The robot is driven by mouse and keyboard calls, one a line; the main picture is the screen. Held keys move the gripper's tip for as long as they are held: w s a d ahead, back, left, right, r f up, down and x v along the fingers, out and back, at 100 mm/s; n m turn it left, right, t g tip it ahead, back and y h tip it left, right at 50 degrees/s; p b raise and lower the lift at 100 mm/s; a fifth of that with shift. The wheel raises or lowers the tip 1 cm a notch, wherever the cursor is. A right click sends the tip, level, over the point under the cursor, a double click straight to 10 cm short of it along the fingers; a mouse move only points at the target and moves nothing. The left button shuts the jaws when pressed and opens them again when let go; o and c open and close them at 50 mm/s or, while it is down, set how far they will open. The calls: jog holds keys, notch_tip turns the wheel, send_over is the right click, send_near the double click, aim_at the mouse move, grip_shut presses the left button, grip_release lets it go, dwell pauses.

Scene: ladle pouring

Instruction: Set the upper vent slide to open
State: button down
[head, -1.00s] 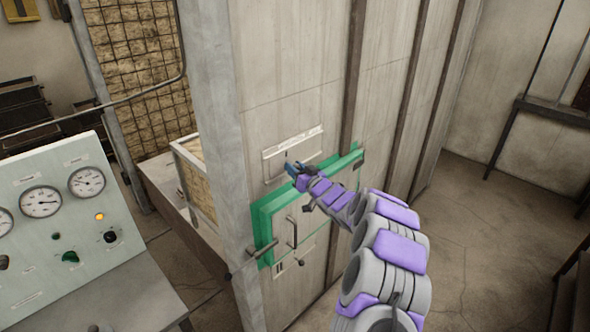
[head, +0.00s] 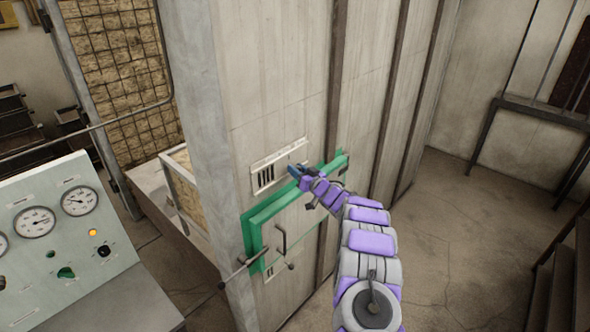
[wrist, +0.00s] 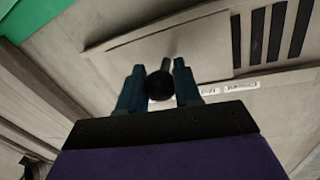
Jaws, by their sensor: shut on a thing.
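The upper vent (head: 281,166) is a pale panel on the furnace wall above the green-framed door. Dark slots (head: 265,176) show uncovered at its left end; they also show in the wrist view (wrist: 275,35). The slide plate (wrist: 190,55) lies beside the slots in the wrist view, with a dark round knob (wrist: 160,86) standing out from it. My gripper (head: 298,170) is at the vent's right end. In the wrist view its two blue fingers (wrist: 159,85) are shut around the knob, one on each side.
The green door frame (head: 262,213) with handles and a protruding rod (head: 242,270) lies just below the vent. A gauge console (head: 60,235) stands at the left. The floor (head: 460,230) to the right is clear.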

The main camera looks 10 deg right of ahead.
jog(key=shift+d+f, duration=0.1)
jog(key=shift+f, duration=0.05)
jog(key=c, duration=1.1)
grip_release()
jog(key=o, duration=0.3)
jog(key=shift+w+d+f, duration=0.1)
jog(key=shift+w+d, duration=0.1)
jog(key=shift+s, duration=0.15)
jog(key=shift+s+d, duration=0.1)
jog(key=shift+s, duration=0.1)
jog(key=v, duration=1.6)
jog(key=shift+s+d+b, duration=0.25)
jog(key=shift+s+b, duration=0.05)
jog(key=shift+b, duration=0.15)
jog(key=shift+w, duration=0.1)
